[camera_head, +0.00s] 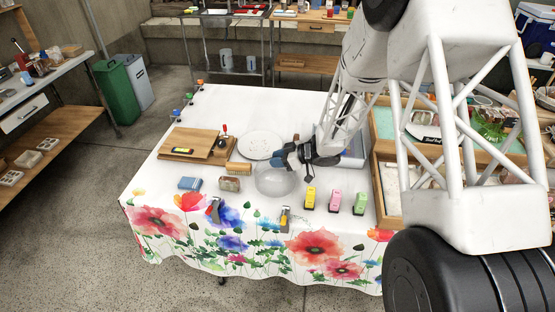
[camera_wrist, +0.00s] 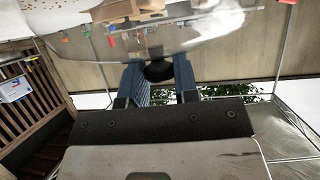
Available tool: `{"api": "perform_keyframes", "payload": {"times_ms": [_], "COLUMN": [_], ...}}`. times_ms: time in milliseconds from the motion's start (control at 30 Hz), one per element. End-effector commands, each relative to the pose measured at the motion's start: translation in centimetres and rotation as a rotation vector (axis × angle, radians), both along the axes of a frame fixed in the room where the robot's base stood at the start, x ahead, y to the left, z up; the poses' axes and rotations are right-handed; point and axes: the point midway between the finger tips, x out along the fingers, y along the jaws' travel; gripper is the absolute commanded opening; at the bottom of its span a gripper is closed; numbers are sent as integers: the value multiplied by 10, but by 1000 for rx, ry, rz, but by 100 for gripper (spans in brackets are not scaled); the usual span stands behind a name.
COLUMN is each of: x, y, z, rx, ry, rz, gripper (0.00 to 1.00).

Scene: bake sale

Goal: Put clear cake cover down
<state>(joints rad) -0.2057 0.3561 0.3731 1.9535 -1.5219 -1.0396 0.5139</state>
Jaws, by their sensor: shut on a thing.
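The clear cake cover (camera_head: 274,181) is a transparent dome over the table, at the front edge of the white plate. My gripper (camera_head: 290,156) is at the top of the cover, shut on its knob. In the wrist view, my gripper (camera_wrist: 159,78) has its two blue fingers on either side of the dark knob, and the clear cover (camera_wrist: 170,38) spreads beyond them. I cannot tell whether the cover's rim touches the tablecloth. The round speckled white plate (camera_head: 260,143) lies just behind the cover.
A yellow item (camera_head: 309,198), a pink item (camera_head: 335,199) and a green item (camera_head: 360,202) stand to the right. A blue item (camera_head: 190,183) and a small box (camera_head: 229,184) lie front left. The back left of the table is clear.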

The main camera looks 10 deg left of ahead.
Motion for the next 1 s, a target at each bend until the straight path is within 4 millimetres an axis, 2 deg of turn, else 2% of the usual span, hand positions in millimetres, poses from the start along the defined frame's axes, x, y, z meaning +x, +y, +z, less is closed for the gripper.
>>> {"api": "perform_keyframes", "payload": {"times_ms": [200, 233, 367, 800, 1000], "x": [0, 0, 0, 0, -1], "y": [0, 0, 0, 0, -14], "z": [-3, -3, -3, 1, 6], "rx": [0, 0, 0, 0, -1], "ry": [0, 0, 0, 0, 0], "rz": [0, 0, 0, 0, -1], "gripper": [0, 33, 53, 54, 54]}}
